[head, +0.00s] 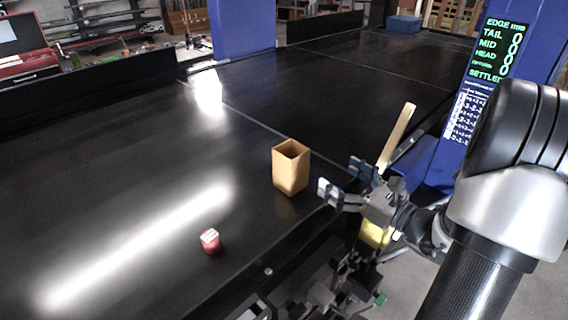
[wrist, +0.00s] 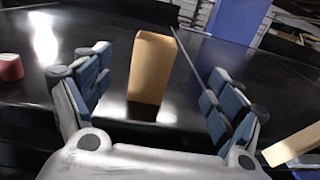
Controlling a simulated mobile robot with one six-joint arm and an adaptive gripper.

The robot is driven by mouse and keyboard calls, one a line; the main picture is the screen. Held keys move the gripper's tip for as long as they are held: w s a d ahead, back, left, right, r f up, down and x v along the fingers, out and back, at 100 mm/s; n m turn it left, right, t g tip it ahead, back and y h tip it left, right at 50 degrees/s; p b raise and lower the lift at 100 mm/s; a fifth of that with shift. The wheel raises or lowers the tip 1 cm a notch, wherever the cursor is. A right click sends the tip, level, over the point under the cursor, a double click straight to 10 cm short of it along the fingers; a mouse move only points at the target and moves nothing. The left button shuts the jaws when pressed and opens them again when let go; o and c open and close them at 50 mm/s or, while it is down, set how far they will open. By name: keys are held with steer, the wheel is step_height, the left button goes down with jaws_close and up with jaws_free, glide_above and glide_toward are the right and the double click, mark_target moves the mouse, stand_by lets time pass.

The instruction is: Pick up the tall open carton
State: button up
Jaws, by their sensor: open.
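The tall open carton (head: 291,170) is tan and stands upright on the black conveyor belt, near its front edge. Its open top faces up in the head view. My gripper (head: 340,178) is open and empty, just right of the carton and apart from it. In the wrist view the carton (wrist: 152,68) stands ahead, between the two spread fingers (wrist: 158,95) and somewhat nearer the left one. Its lower part is in plain sight there, and no finger touches it.
A small red cylinder with a pale top (head: 210,241) stands on the belt (head: 130,190) left of the carton. A pale wooden bar (head: 397,136) rises behind my gripper. A blue post with a display (head: 495,50) stands at the right. A blue box (head: 403,24) sits far back.

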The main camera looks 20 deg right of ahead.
mark_target(283, 144)
steer(key=x, duration=1.6)
steer(key=shift+w+a, duration=0.1)
steer(key=shift+a, duration=0.2)
steer(key=shift+c, duration=0.2)
steer(key=c, duration=1.3)
steer(key=shift+c, duration=0.5)
steer(key=shift+r, duration=0.1)
